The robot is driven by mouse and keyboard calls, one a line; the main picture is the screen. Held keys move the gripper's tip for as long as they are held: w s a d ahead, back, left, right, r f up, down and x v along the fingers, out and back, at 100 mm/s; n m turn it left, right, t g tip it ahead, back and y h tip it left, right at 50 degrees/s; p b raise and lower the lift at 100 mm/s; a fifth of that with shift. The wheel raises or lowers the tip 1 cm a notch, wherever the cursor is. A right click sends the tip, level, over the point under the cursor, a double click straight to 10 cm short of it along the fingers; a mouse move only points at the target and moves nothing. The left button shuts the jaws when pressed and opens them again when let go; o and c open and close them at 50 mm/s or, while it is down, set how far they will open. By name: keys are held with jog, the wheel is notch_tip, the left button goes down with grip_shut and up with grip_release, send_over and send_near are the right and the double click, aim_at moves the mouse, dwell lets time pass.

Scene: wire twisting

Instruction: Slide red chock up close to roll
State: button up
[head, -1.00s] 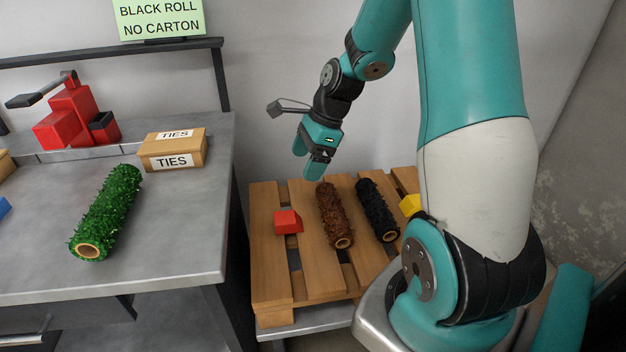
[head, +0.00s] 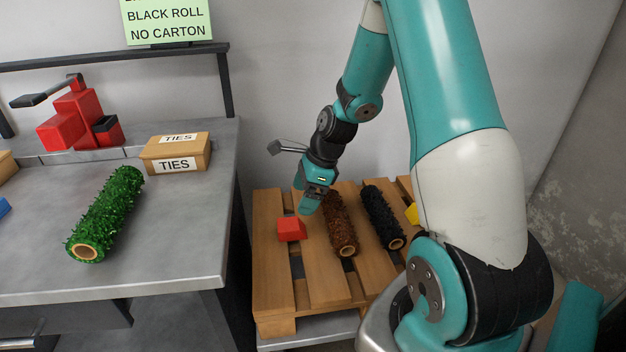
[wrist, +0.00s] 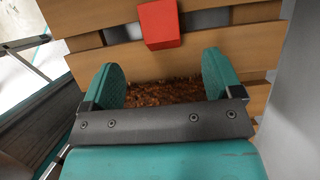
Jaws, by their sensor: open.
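The red chock (head: 291,229) sits on the left part of the wooden pallet, with a gap between it and the brown roll (head: 340,226). In the wrist view the red chock (wrist: 159,24) is beyond the fingertips, and the brown roll (wrist: 165,92) shows between the fingers, partly hidden by my gripper's body. My gripper (head: 309,205) hangs above the pallet, near the upper end of the brown roll and behind the chock. In the wrist view my gripper (wrist: 165,80) is open with nothing between its fingers that I can see held.
A black roll (head: 383,217) lies right of the brown one, with a yellow chock (head: 412,213) beyond it. The pallet (head: 272,290) has gaps between slats. A metal bench (head: 180,245) stands left, carrying a green roll (head: 106,216) and a ties box (head: 175,153).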

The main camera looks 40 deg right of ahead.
aim_at(296, 223)
jog(key=b+x, duration=0.1)
jog(key=x, duration=0.9)
jog(key=shift+r+b, duration=0.1)
jog(key=shift+b, duration=0.3)
jog(key=c, duration=1.1)
jog(key=shift+s+d+r, duration=0.1)
jog(key=shift+s+d, duration=0.25)
jog(key=shift+d, duration=0.3)
jog(key=shift+s+d+p, duration=0.35)
jog(key=shift+s+d, duration=0.2)
jog(key=shift+d, duration=0.2)
jog(key=shift+s+d+p, duration=0.3)
jog(key=shift+s+d, duration=0.25)
jog(key=shift+d, duration=0.2)
jog(key=o, duration=1.1)
